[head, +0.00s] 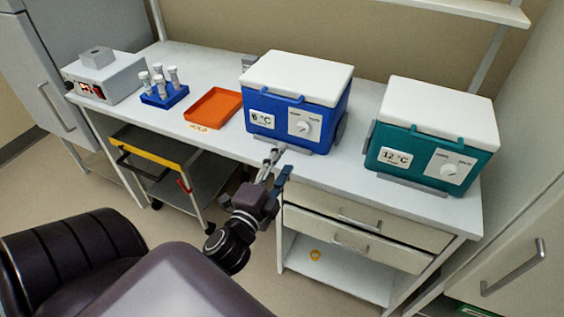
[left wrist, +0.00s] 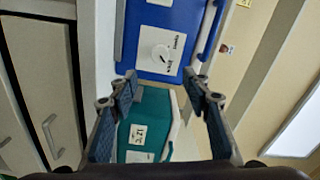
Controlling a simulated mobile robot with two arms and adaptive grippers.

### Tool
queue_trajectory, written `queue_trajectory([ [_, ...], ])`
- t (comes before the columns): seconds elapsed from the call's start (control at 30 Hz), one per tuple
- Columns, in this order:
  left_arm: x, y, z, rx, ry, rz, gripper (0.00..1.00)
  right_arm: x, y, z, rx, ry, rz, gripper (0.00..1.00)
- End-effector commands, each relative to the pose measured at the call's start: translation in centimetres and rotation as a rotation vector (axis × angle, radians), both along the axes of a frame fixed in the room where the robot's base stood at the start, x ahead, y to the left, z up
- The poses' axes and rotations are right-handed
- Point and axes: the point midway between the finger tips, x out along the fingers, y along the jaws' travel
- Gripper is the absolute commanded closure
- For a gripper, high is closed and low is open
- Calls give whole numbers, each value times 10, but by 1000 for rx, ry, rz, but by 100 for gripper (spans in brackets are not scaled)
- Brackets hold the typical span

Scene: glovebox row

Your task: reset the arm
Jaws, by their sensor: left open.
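My left gripper (head: 279,165) is open and empty at the front edge of the bench, just in front of the blue box (head: 277,118). In the left wrist view the two fingers of the left gripper (left wrist: 161,80) stand apart with nothing between them. The blue box (left wrist: 163,14) with its dial shows beyond the fingertips there, and the teal box (left wrist: 152,110) shows lower, between the fingers. My right gripper is in neither view.
The white bench (head: 361,173) also bears a teal box (head: 402,148), an orange tray (head: 214,107), a blue tube rack (head: 164,98) with several capped tubes, and a grey device (head: 106,77). A yellow-edged cart (head: 157,150) stands below; drawers (head: 350,218) sit under the bench.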

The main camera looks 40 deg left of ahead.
Motion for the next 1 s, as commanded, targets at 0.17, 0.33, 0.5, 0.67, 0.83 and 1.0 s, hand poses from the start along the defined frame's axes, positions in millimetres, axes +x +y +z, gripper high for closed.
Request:
queue_trajectory([
  [0.17, 0, 0, 0, 0, 0, 0, 56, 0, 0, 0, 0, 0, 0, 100],
  [0.33, 1, 0, -5, -8, 8, -1, 56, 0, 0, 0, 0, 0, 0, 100],
  [0.5, 4, -8, -69, -117, 100, -10, 56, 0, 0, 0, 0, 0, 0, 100],
  [0.67, -7, -28, -185, -317, 273, -5, 56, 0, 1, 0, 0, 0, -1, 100],
  [0.83, -46, -55, -307, -529, 473, 38, 56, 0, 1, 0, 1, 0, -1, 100],
  [1.0, -114, -83, -416, -718, 679, 128, 56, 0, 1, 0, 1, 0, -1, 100],
])
